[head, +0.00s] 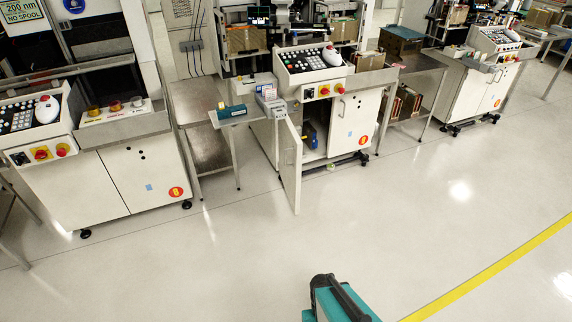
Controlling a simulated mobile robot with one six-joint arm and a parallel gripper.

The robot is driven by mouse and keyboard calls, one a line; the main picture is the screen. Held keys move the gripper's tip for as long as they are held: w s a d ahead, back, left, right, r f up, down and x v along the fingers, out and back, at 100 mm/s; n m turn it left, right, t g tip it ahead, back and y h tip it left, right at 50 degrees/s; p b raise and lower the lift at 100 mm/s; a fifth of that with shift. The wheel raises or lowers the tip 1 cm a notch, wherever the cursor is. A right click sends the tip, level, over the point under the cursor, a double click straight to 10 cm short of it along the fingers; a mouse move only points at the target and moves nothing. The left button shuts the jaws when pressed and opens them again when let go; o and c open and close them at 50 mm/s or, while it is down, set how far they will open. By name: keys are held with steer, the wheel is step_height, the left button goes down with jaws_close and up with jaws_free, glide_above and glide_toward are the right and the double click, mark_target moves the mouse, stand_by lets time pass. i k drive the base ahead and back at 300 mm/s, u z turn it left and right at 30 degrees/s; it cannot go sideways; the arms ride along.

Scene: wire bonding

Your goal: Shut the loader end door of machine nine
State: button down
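Machine nine (345,120) stands at the centre back, a cream cabinet with a round orange badge (363,141) whose number is small and hard to read. Its end door (290,165) at the left end stands open, swung out toward the floor in front. Behind it the cabinet opening (312,140) shows a dark interior with something blue and yellow inside. The door's hinge and any handle are hard to make out. My gripper is not in view; a teal and black part at the bottom edge looks like my own body.
Machine eight (115,180) stands at the left, its cabinet closed. A steel side table (205,130) and a small shelf with a teal box (232,112) stand between the machines, close to the door. Another machine (475,85) is at the right. The pale floor (240,265) in front is clear.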

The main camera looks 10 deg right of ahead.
mark_target(291, 145)
steer(key=z, duration=0.05)
steer(key=i, duration=0.9)
steer(key=u, duration=3.4)
steer(key=i, duration=0.1)
steer(key=z, duration=1.7)
steer(key=k, duration=0.2)
steer(key=u, duration=0.4)
